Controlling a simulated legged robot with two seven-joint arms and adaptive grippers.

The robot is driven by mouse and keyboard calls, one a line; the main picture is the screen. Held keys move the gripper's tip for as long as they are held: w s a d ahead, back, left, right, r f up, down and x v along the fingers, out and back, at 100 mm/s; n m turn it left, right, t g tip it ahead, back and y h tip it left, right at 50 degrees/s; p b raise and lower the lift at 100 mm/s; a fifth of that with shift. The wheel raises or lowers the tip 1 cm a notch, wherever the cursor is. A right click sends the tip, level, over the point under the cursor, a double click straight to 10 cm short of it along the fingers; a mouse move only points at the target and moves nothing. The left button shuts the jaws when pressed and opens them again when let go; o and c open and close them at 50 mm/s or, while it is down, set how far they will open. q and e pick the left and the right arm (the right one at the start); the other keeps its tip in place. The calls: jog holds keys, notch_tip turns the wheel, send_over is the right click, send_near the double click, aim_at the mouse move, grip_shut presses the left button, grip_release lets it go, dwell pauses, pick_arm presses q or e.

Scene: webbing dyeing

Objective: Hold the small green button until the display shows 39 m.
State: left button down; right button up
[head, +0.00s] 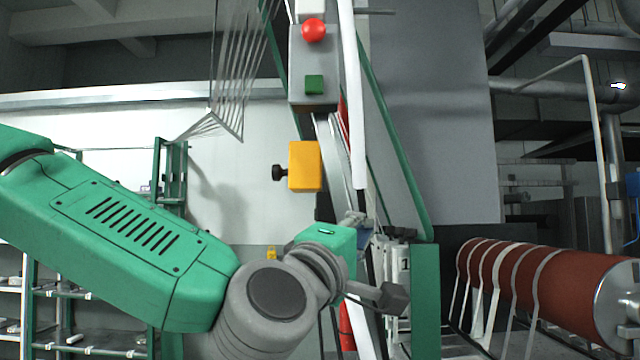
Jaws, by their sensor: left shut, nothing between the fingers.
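A small green square button (314,84) is on the front of a grey control box (313,62) at upper centre. A round red button (313,30) sits above it on the same box. No readable metre display shows in this view. My right gripper is not in view.
A yellow box (305,166) with a black knob (279,172) hangs between the control box and my wrist. Green machine framing (425,300) stands right of my gripper. A red-brown roller (560,285) with pale webbing strips lies at lower right. Shelving (90,293) stands at left.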

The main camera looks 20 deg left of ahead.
aim_at(314, 75)
pick_arm(q)
jog(key=s+a+r+n+t+y+p, duration=0.1)
jog(key=s+a+r+n+t, duration=0.3)
jog(key=r, duration=0.7)
jog(key=s+d+r+n+t+y+p, duration=0.15)
jog(key=s+r, duration=0.45)
jog(key=r, duration=0.6)
jog(key=shift+n, duration=0.25)
jog(key=w+a, duration=0.1)
jog(key=w, duration=0.1)
jog(key=w+a+p, duration=0.1)
jog(key=w, duration=0.2)
jog(key=w+a, duration=0.1)
jog(key=w, duration=0.2)
jog(key=shift+a+f, duration=0.15)
jog(key=shift+f, duration=0.1)
jog(key=shift+w+a, duration=0.1)
jog(key=shift+a, duration=0.5)
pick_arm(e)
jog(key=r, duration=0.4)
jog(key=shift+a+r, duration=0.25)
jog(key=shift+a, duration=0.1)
pick_arm(q)
jog(key=shift+d, duration=0.1)
jog(key=shift+d, duration=0.3)
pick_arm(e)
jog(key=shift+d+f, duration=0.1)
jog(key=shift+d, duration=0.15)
